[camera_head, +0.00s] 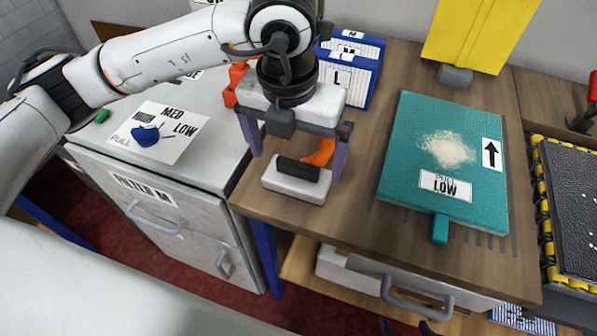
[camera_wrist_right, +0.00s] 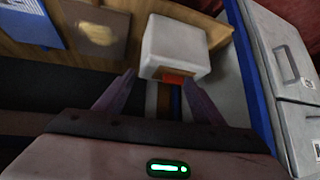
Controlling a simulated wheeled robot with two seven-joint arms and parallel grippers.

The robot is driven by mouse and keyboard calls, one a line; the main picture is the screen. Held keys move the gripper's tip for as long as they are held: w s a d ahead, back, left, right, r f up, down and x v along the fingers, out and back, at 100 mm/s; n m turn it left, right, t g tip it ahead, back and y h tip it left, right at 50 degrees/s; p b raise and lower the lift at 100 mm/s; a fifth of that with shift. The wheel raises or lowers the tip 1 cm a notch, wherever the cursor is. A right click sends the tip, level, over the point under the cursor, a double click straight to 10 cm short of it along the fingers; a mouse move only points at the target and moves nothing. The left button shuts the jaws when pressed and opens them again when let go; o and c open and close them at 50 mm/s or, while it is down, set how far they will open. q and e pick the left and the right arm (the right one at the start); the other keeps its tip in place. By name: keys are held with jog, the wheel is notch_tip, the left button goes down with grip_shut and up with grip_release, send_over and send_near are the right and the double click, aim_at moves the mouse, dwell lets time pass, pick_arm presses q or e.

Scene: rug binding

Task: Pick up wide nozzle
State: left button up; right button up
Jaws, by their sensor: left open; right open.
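My left gripper (camera_head: 298,160) is over the left end of the wooden table, its purple fingers apart. Below and between them is a pale block with a black top (camera_head: 297,187); an orange curved piece (camera_head: 320,153) is just behind it. I cannot tell for certain which part is the wide nozzle, or whether the fingers touch anything. In the right wrist view, my right gripper (camera_wrist_right: 158,85) has its purple fingers apart. A white block with an orange-red part (camera_wrist_right: 175,45) is beyond their tips, with no clear contact. In the head view I cannot clearly make out the right gripper.
A teal board (camera_head: 400,150) with pale powder lies on the table's right half. Blue boxes (camera_head: 352,75) stand behind the left gripper. A grey drawer cabinet (camera_head: 190,240) adjoins the table's left side. A drawer handle (camera_head: 415,305) sticks out below the front edge.

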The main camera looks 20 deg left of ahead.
aim_at(297, 165)
pick_arm(q)
jog(key=f, duration=0.3)
jog(key=f+p, duration=0.1)
jog(key=shift+w+f, duration=0.15)
jog(key=shift+w, duration=0.2)
jog(key=shift+w+f, duration=0.15)
jog(key=shift+f, duration=0.4)
jog(key=shift+r, duration=0.1)
jog(key=c, duration=1)
pick_arm(e)
jog(key=shift+w+r, duration=0.45)
jog(key=shift+r, duration=0.4)
